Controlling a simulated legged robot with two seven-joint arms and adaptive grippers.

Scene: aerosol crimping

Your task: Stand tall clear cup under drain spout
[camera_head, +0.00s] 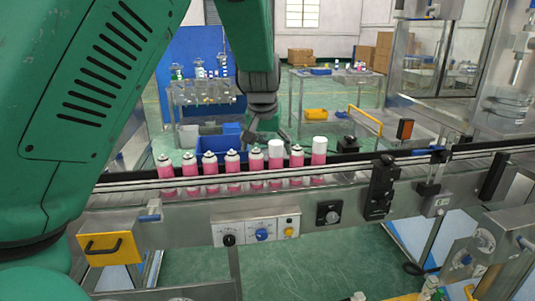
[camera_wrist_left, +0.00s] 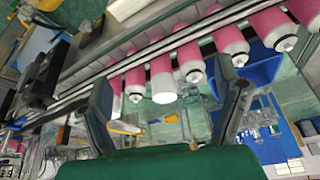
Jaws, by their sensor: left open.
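I cannot pick out a tall clear cup or a drain spout for certain in either view. Clear vessels stand along a back bench (camera_head: 205,92) in the head view, too small to tell apart. My left gripper (camera_head: 262,132) hangs beyond the conveyor, in front of that bench. In the left wrist view my left gripper (camera_wrist_left: 172,88) has its two fingers spread wide, with nothing held between them. Pink-and-white cans show past the fingertips there. My right gripper is in neither view.
A row of pink-and-white aerosol cans (camera_head: 209,172) stands on the conveyor (camera_head: 345,180) across the middle. A blue bin (camera_head: 215,148) is behind it. A control panel (camera_head: 257,230) is on the conveyor's front. A side table (camera_head: 335,74) stands at the back, with green floor around it.

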